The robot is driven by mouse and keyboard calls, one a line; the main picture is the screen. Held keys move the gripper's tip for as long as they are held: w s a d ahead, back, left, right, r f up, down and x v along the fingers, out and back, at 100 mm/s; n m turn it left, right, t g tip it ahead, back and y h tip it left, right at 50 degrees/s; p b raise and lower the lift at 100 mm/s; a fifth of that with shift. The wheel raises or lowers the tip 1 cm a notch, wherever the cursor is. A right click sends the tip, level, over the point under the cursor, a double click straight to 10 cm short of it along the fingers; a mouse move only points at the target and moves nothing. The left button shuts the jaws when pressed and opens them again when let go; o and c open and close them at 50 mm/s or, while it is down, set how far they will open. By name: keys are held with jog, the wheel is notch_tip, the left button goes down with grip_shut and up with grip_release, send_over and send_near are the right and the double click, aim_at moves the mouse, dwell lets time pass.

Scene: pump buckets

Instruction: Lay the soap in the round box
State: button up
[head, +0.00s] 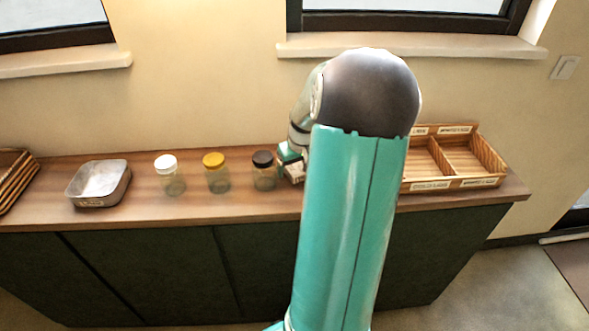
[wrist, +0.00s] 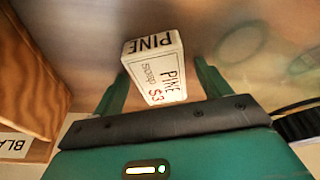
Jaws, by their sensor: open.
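The soap (wrist: 155,72) is a white block marked PINE, soap and $3. In the wrist view it stands between the two fingers of my gripper (wrist: 161,80), which are open, one on each side. I cannot tell whether either finger touches it. In the head view my gripper (head: 291,160) is low over the counter, right of the dark-lidded jar, partly hidden by my arm; the soap cannot be made out there. No clearly round box shows; a grey metal tin with rounded corners (head: 98,199) stands open and looks empty at the counter's left.
Glass jars with a white lid (head: 171,176), a yellow lid (head: 217,173) and a dark lid (head: 264,172) stand between tin and gripper. The counter (head: 140,208) backs onto a wall.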

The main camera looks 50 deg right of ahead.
jog(key=shift+c, duration=0.5)
jog(key=c, duration=1.1)
jog(key=shift+r, duration=0.1)
jog(key=shift+c, duration=0.2)
